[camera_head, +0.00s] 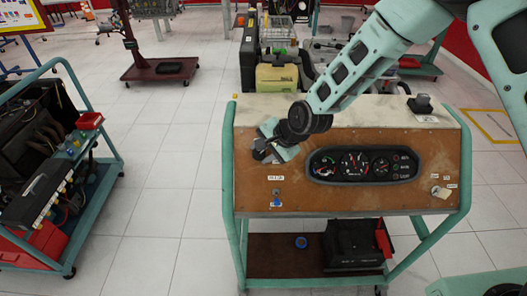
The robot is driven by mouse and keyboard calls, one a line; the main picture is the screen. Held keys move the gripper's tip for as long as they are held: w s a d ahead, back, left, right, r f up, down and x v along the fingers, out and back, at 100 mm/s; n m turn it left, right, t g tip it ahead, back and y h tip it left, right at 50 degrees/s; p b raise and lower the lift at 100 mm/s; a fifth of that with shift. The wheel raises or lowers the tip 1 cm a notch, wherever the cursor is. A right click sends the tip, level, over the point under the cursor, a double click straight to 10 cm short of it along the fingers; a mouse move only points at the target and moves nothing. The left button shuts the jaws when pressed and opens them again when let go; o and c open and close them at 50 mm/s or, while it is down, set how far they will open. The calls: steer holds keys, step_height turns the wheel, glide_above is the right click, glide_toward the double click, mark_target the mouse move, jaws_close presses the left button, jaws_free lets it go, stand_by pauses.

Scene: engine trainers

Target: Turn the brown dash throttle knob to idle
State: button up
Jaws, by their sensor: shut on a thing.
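The trainer's brown dash panel (340,200) slopes toward me on a teal-framed cart. My gripper (262,151) is at the upper left of this panel, left of the gauge cluster, with its fingers against the panel face. It is shut on a small part there, which I take for the brown throttle knob. The fingers and wrist hide that knob, so its shape and turn angle cannot be seen.
The gauge cluster (363,164) sits right of my gripper. A key switch (277,198) is below it, and a pale knob (441,192) is at the panel's right. A green-yellow container (277,77) stands behind. Another engine cart (50,180) is at left, with clear floor between.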

steer(key=n+g+h, duration=0.1)
steer(key=n, duration=0.1)
steer(key=n+h, duration=0.1)
steer(key=n, duration=0.1)
steer(key=shift+w+a+r+g+h, duration=0.15)
steer(key=shift+a+r+g+h, duration=0.05)
steer(key=shift+a+g+h, duration=0.2)
steer(key=shift+a+n+g+h+b, duration=0.15)
steer(key=shift+n+h+b, duration=0.15)
steer(key=shift+n+h, duration=0.55)
steer(key=shift+a+n+g+h+b, duration=0.15)
steer(key=shift+n+h+b, duration=0.1)
steer(key=shift+n+h, duration=0.55)
steer(key=shift+d+n, duration=0.1)
steer(key=shift+n, duration=0.25)
steer(key=o, duration=1)
steer(key=shift+r, duration=0.1)
steer(key=s+r+b, duration=0.1)
steer(key=r, duration=0.4)
steer(key=r+b, duration=0.2)
steer(key=r, duration=0.4)
steer(key=s+r+b, duration=0.1)
steer(key=r, duration=0.5)
steer(key=shift+s, duration=0.35)
